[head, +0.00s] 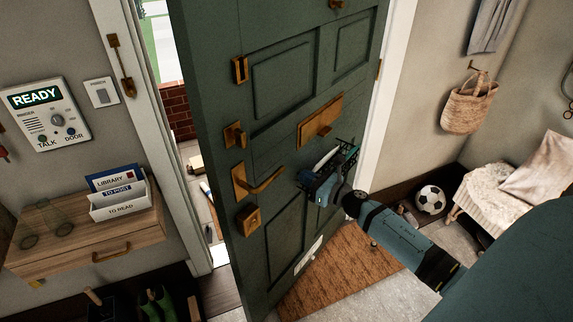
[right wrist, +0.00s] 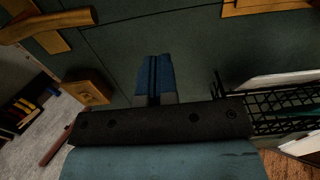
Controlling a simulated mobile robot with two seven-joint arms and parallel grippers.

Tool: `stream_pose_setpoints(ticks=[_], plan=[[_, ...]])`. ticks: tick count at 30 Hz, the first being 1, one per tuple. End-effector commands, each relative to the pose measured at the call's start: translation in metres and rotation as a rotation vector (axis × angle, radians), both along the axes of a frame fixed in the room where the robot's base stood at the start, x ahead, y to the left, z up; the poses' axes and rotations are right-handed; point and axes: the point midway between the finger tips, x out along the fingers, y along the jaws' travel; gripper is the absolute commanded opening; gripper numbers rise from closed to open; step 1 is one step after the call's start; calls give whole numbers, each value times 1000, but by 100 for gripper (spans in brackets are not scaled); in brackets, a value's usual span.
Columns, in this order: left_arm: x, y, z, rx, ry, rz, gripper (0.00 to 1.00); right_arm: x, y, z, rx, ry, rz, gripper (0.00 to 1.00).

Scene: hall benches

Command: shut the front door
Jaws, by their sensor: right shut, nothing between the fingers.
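The green panelled front door (head: 283,135) stands ajar, with a gap between its left edge and the white frame (head: 150,110). A brass lever handle (head: 258,182) sits near its left edge and also shows in the right wrist view (right wrist: 45,24). A brass lock (head: 249,220) is below the handle. My right gripper (head: 318,188) is at the door's inner face, to the right of the handle. In the right wrist view its blue fingers (right wrist: 155,78) are together and empty, pointing at the door; I cannot tell whether they touch it. My left gripper is not in view.
A black wire basket (right wrist: 285,108) with white papers hangs on the door beside my right gripper. A brown doormat (head: 335,275) lies below. A wooden wall shelf (head: 130,232) with a letter holder is at left. A football (head: 430,199) and a bench (head: 490,200) are at right.

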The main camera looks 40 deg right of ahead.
Motion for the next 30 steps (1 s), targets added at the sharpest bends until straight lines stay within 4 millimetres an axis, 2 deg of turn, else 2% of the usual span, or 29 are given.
stream_pose_setpoints(ticks=[1, 6, 12, 30], plan=[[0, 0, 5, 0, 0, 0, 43, 12, 3, 4, 2, -3, 0, 0], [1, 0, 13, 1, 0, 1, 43, 42, 11, 3, 3, -1, -1, 0], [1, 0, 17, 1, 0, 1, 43, 63, 17, 1, 4, 0, 0, 0], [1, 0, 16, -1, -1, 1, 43, 73, 20, -1, 3, 0, -7, 0]])
